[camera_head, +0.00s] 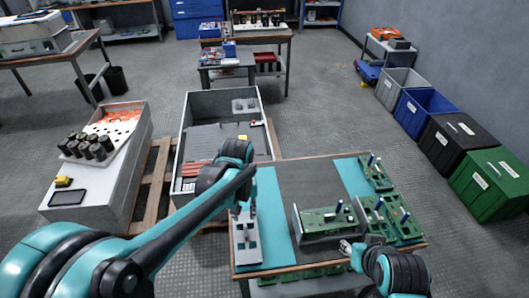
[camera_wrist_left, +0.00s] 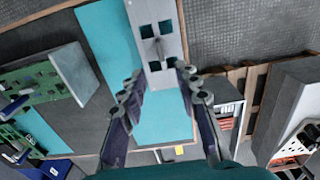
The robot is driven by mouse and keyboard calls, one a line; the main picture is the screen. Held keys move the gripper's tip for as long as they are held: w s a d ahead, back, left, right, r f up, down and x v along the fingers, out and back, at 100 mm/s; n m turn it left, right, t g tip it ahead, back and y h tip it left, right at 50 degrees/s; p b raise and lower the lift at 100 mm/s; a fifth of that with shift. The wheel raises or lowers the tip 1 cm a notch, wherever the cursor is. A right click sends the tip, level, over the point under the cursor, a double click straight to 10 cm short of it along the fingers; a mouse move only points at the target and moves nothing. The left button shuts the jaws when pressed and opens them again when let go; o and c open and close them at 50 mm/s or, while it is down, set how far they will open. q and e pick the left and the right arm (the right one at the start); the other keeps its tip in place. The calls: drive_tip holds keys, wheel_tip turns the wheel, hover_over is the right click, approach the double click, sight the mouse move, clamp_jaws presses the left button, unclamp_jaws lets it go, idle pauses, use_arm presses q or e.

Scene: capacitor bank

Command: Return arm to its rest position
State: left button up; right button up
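My left arm reaches in from the left, its dark wrist over the workbench's left edge. My left gripper (camera_wrist_left: 158,75) shows in the left wrist view with its fingers spread and nothing held between them. A grey plate with square holes (camera_wrist_left: 155,20) lies beyond the fingertips. The same plate (camera_head: 246,247) lies at the bench's left end in the head view, partly hidden near the gripper. My right gripper (camera_head: 346,247) is low at the bench's front edge, by a green circuit board (camera_head: 328,218) on a grey stand. Its finger opening is too small to tell.
The workbench (camera_head: 300,182) has teal strips and several circuit boards (camera_head: 377,172) on its right. A grey crate (camera_head: 222,97) stands behind left, and a cabinet with black capacitors (camera_head: 88,146) further left. Bins (camera_head: 425,103) line the right wall. Open floor lies behind the bench.

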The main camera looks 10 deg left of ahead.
use_arm(q)
drive_tip(key=s+a+r+m+t, duration=0.1)
drive_tip(key=s+a+r+t, duration=0.1)
drive_tip(key=s, duration=0.3)
drive_tip(key=s+a+r+m+t, duration=0.2)
drive_tip(key=s+r+t, duration=0.2)
drive_tip(key=s+t, duration=0.1)
drive_tip(key=shift+a, duration=0.35)
